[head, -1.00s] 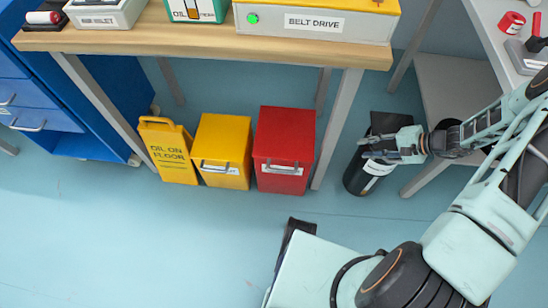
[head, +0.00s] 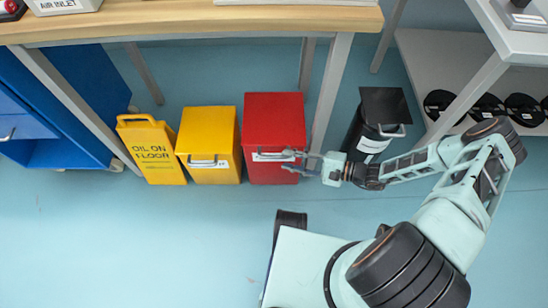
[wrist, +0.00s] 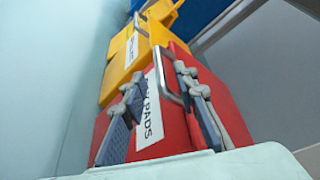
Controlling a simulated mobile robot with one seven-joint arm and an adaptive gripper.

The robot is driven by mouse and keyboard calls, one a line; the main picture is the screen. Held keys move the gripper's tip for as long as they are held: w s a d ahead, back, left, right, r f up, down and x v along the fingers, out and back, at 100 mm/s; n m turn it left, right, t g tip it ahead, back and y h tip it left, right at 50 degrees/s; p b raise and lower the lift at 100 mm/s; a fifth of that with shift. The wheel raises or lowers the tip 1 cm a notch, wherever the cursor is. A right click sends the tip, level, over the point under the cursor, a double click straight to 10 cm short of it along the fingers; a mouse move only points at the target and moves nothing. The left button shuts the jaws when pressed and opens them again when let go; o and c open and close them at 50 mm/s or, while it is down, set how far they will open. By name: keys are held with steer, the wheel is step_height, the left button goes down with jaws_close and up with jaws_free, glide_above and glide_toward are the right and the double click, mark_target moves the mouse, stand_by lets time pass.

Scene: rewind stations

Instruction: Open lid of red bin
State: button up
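The red bin (head: 275,120) stands on the floor under the wooden bench, with its lid closed. A metal bar handle (head: 270,157) and a white label are on its front. In the wrist view the handle (wrist: 165,75) lies between my two spread fingers, and the label, partly hidden, ends in "PADS". My gripper (head: 290,161) is open at the right front of the red bin, its fingertips close to the handle. It also shows in the wrist view (wrist: 162,108). I cannot tell whether a finger touches the handle.
A yellow bin (head: 208,135) and a yellow "OIL ON FLOOR" sign (head: 151,150) stand left of the red bin. A black bin (head: 383,108) stands to the right, behind my wrist. The bench (head: 200,24) overhangs behind. Open floor lies in front.

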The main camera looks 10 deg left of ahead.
mark_target(280, 158)
steer(key=b+x, duration=0.1)
steer(key=x, duration=0.5)
steer(key=shift+c, duration=0.4)
jaws_close()
